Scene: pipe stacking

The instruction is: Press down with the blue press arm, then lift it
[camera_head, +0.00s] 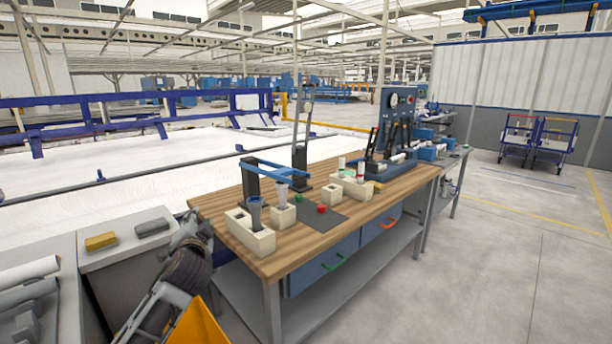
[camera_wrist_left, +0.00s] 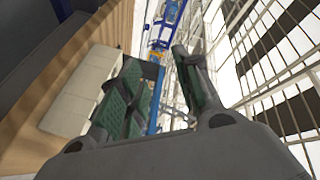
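The blue press arm (camera_head: 278,168) is a pair of thin blue bars running from a dark upright post (camera_head: 250,183) towards a taller post on the wooden bench. It looks near level. Below and in front of it, a grey-blue tube (camera_head: 255,213) stands in a cream block (camera_head: 250,236), and a second tube (camera_head: 282,194) stands in a smaller cream block (camera_head: 282,216). My left gripper (camera_head: 190,226) is beside the bench's near left corner, apart from the press arm. In the left wrist view its green-padded fingers (camera_wrist_left: 157,75) are spread, with nothing held. My right gripper is out of view.
The wooden bench (camera_head: 220,205) also carries a dark mat (camera_head: 330,217) with a red button (camera_head: 322,209), more cream blocks (camera_head: 350,186) and a blue machine (camera_head: 400,115) behind. A grey table (camera_head: 120,262) with yellow (camera_head: 101,241) and grey blocks stands at left.

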